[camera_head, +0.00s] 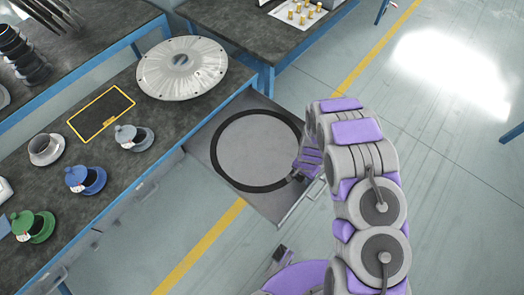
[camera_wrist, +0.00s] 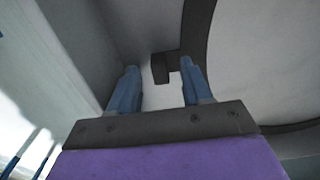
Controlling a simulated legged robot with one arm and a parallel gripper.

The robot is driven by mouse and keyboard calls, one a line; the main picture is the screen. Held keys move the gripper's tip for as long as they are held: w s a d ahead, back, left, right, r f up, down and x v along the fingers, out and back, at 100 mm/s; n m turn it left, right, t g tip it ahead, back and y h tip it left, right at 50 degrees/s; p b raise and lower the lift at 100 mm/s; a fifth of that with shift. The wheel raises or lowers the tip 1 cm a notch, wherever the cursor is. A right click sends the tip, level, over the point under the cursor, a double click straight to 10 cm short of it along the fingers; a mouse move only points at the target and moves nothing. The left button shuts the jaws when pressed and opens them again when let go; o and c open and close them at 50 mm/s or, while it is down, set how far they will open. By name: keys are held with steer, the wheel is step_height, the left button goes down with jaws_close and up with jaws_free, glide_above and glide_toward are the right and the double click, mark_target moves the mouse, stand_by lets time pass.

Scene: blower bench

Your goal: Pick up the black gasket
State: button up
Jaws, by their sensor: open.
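The black gasket (camera_head: 250,187) is a large thin ring lying flat in a grey open drawer (camera_head: 205,134) below the bench edge. My gripper (camera_head: 296,177) is at the ring's lower right side, partly hidden by my arm. In the wrist view, my gripper (camera_wrist: 160,70) is open, its two blue-grey fingers apart. A small black tab (camera_wrist: 163,67) on the gasket's outer edge shows between the fingertips. The gasket's dark band (camera_wrist: 197,32) curves past the right finger. I cannot tell whether the fingers touch the tab.
The bench (camera_head: 60,240) at left holds a round metal cover (camera_head: 182,67), a yellow-edged black panel (camera_head: 101,113), and grey, blue and green flanged parts. Another table (camera_head: 235,25) stands at the back, with small brass pieces on a white sheet. Open floor with yellow lines lies at right.

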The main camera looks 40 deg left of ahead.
steer(key=shift+a, duration=0.15)
steer(key=shift+c, duration=0.9)
steer(key=shift+d, duration=0.2)
jaws_close()
steer(key=shift+a+r, duration=0.1)
